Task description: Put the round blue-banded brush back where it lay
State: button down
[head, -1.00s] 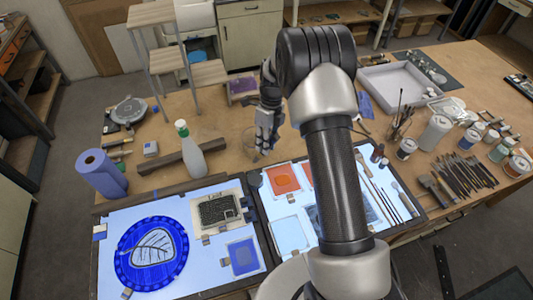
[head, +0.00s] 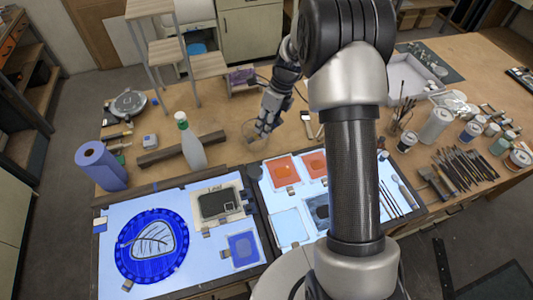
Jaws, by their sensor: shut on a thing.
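My gripper (head: 264,130) hangs over the wooden table, behind the light panels, with its fingers pointing down and a little left. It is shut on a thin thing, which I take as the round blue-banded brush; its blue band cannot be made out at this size. Several thin brushes (head: 392,202) lie side by side on the right light panel (head: 262,190), partly hidden by my arm. A clear round glass dish or jar (head: 250,130) is just beside my fingertips; I cannot tell whether they touch.
A white-and-green bottle (head: 192,145) and a blue roll (head: 101,166) stand to the left. A small flat tool (head: 307,124) lies right of my gripper. Jars (head: 437,125), upright brushes (head: 403,112) and a white tray (head: 412,75) fill the right side.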

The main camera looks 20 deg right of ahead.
jog(key=shift+f+t+y+b, duration=0.3)
jog(key=shift+t+y+b, duration=0.1)
jog(key=shift+b, duration=0.75)
jog(key=shift+r+n+t+y+b, duration=0.2)
jog(key=shift+n+t+y+b, duration=0.1)
jog(key=shift+b, duration=0.25)
jog(key=b, duration=0.3)
jog(key=shift+f+t+y+b, duration=0.25)
jog(key=shift+t+y+b, duration=0.1)
jog(key=shift+t+y, duration=0.05)
jog(key=n+t+y+b, duration=0.1)
jog(key=b, duration=0.4)
jog(key=shift+y, duration=0.3)
jog(key=shift+r+n+t+y+b, duration=0.3)
jog(key=shift+t+b, duration=0.1)
jog(key=shift+b, duration=0.4)
jog(key=t+y+b, duration=0.1)
jog(key=b, duration=0.2)
jog(key=shift+f+n, duration=0.3)
jog(key=y+b, duration=0.1)
jog(key=b, duration=0.1)
jog(key=shift+t+b, duration=0.3)
jog(key=shift+b, duration=0.05)
jog(key=shift+n+t+y+b, duration=0.3)
jog(key=shift+n+y+b, duration=0.3)
jog(key=shift+b, duration=0.45)
jog(key=shift+r, duration=0.35)
